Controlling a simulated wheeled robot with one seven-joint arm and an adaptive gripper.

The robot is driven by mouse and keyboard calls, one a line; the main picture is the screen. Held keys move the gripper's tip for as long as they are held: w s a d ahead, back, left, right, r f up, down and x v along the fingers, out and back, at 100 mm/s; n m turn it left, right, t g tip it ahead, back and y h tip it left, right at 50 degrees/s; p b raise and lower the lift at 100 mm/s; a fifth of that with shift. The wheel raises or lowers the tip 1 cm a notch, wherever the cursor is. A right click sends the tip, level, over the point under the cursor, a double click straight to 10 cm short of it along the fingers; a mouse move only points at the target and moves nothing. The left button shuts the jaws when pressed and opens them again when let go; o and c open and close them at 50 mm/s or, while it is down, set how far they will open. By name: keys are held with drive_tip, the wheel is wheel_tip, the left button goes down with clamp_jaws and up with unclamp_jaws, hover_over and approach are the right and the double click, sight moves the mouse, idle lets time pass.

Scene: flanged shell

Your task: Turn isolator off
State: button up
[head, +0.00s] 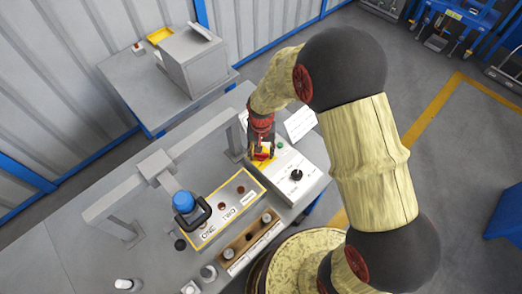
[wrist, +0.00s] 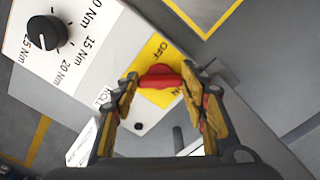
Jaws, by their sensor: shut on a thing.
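The isolator is a red rotary handle (wrist: 160,77) on a yellow plate (wrist: 153,48) marked OFF and ON, on a pale control box. My gripper (wrist: 161,80) has its two fingers closed on either side of the red handle in the wrist view. The handle lies roughly crosswise in that view, between the OFF and ON marks. In the head view my gripper (head: 262,153) is over the left end of the control box (head: 300,182), and the handle is largely hidden by it.
A black torque knob (wrist: 45,33) with Nm marks is on the same box. A grey frame (head: 172,150) stands on the bench beside my gripper. A blue tool with a black handle (head: 190,208) and a wooden block with sockets (head: 247,240) are nearer on the bench.

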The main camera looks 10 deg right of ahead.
sight(262, 154)
drive_tip(key=n+p, duration=0.1)
drive_tip(key=n, duration=0.3)
drive_tip(key=shift+d+n, duration=0.1)
drive_tip(key=shift+n, duration=0.2)
drive_tip(key=n+p, duration=0.1)
drive_tip(key=n, duration=0.3)
drive_tip(key=shift+w+d+n, duration=0.1)
drive_tip(key=shift+n, duration=0.3)
drive_tip(key=o, duration=1.2)
drive_tip(key=shift+c, duration=0.2)
drive_tip(key=shift+r, duration=0.1)
wheel_tip(262, 154, up, 12)
idle(0.3)
